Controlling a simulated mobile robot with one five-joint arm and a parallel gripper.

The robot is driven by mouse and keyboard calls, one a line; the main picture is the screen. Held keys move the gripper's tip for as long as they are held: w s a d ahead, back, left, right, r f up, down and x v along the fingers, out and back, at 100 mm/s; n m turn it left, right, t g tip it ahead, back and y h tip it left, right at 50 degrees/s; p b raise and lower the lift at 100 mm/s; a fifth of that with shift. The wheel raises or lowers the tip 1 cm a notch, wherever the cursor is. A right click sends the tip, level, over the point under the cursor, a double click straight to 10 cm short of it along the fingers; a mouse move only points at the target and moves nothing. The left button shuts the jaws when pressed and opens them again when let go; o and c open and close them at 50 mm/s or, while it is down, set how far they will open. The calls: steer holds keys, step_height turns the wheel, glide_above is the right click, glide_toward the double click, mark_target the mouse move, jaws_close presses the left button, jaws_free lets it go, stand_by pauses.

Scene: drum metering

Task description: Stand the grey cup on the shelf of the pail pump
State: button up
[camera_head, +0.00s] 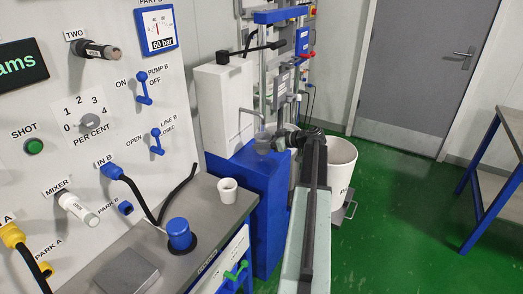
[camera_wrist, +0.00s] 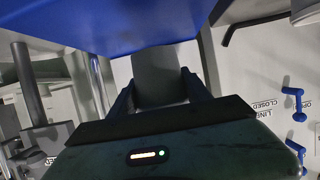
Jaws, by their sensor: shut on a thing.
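My gripper (camera_head: 272,143) is shut on the grey cup (camera_head: 263,140), at the far end of my outstretched arm in the head view. The cup is small and partly hidden by the gripper. In the wrist view the grey cup (camera_wrist: 160,75) is a dark grey shape between the two fingers of my gripper (camera_wrist: 161,92). The cup appears close to a white box (camera_head: 222,100) with a black lever and bent spout, on a blue pedestal (camera_head: 262,205). I cannot tell whether the cup touches the pedestal top. Which surface is the pail pump's shelf is unclear.
A white cup (camera_head: 228,190) stands on the grey bench (camera_head: 205,215) beside a blue round knob (camera_head: 179,235). A white pail (camera_head: 341,160) is on the green floor behind my arm. A blue-legged table (camera_head: 490,170) stands at right. The floor before the door is clear.

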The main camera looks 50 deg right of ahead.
steer(key=shift+w+d, duration=0.4)
steer(key=shift+w, duration=0.05)
step_height(320, 180, down, 4)
steer(key=b, duration=0.4)
steer(key=shift+w+d, duration=0.1)
steer(key=shift+w, duration=0.05)
steer(key=shift+r, duration=0.2)
steer(key=shift+f, duration=0.15)
steer(key=o, duration=1.4)
steer(key=shift+c, duration=0.2)
